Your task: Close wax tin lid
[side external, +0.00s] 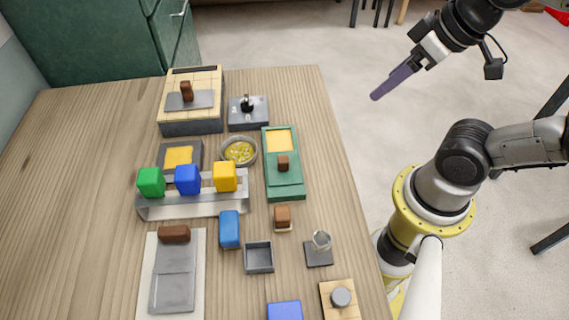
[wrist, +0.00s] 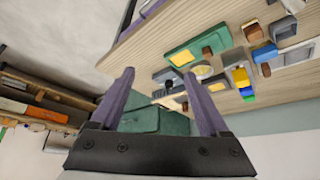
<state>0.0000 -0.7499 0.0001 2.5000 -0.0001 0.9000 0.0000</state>
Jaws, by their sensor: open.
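A green rectangular tin (side external: 268,185) lies near the table's right edge in the side view, with yellow wax (side external: 280,140) showing at its far end. A green lid (side external: 285,181) with a brown knob (side external: 283,162) covers its nearer part, so the tin is partly open. The green tin also shows in the wrist view (wrist: 205,40), beyond my fingers. My gripper (side external: 375,97) is high up, off the table's right side, well apart from the tin. In the wrist view my gripper (wrist: 160,73) has its two purple fingers spread with nothing between them.
A round dish of yellow pieces (side external: 240,163) and a dark grey block (side external: 248,124) stand close by the tin. A rack (side external: 190,208) holds green, blue and yellow blocks. A brown-topped block (side external: 283,217) sits in front. The table's left side is clear.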

